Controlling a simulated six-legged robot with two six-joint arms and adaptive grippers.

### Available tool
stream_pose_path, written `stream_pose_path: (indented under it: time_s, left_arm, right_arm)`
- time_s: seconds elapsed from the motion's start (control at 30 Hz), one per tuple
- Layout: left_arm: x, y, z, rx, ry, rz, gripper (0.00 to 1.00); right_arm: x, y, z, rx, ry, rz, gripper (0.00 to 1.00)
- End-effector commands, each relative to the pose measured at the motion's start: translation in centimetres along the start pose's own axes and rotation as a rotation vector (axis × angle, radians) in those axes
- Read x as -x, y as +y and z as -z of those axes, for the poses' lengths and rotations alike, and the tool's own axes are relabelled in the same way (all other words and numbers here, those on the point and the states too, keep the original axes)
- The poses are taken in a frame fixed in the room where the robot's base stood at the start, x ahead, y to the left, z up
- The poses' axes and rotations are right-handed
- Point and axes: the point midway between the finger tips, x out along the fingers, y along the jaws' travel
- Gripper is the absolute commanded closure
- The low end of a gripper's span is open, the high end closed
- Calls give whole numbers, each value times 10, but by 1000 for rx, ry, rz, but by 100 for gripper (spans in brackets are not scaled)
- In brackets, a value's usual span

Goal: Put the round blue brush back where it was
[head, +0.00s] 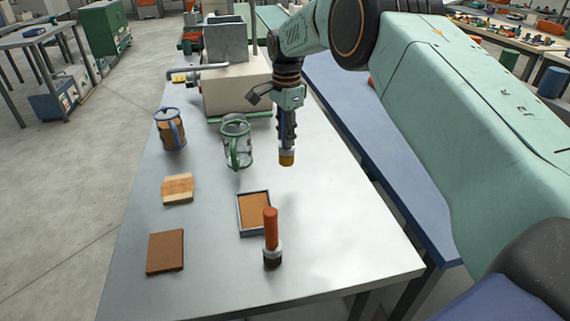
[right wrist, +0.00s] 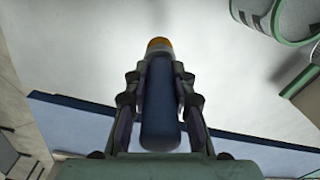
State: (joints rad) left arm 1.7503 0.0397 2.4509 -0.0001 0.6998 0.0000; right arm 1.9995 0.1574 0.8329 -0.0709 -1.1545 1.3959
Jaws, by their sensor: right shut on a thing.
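My right gripper (head: 287,138) hangs over the right half of the metal table, shut on the round blue brush. The brush points down with its tan-yellow tip (head: 287,158) lowest; I cannot tell whether the tip touches the table. In the right wrist view the dark blue handle (right wrist: 160,110) lies between the two fingers, with the yellow-orange end pointing away. A round brush with an orange-red handle (head: 271,229) stands upright near the table's front, beside a shallow framed tray (head: 254,210) with a tan inside. My left gripper is not in view.
A clear green-handled mug (head: 236,143) stands left of my right gripper; a blue-handled mug (head: 170,130) is farther left. A wooden block (head: 178,189) and brown square (head: 165,252) lie at left. A cream machine (head: 236,92) stands behind. The table's right front is clear.

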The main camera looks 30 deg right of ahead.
Motion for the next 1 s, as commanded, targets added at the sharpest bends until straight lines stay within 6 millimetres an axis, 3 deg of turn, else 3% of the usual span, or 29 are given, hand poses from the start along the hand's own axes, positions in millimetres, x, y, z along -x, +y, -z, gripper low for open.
stream_pose_path:
  time_s: [0.1, 0.5, 0.8, 0.83, 1.0]
  left_arm:
    - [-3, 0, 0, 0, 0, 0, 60]
    - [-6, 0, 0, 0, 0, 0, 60]
    - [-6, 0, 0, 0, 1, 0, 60]
    - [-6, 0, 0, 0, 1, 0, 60]
    - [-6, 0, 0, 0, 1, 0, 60]
  right_arm:
    - [-26, 2, -1, 0, 0, -4, 100]
    - [-72, -1, -1, 0, 0, -2, 100]
    - [-75, -3, -1, 0, 0, 0, 100]
    - [-75, -3, -1, 0, 0, -1, 73]
    - [-74, -2, 0, 0, 0, -1, 59]
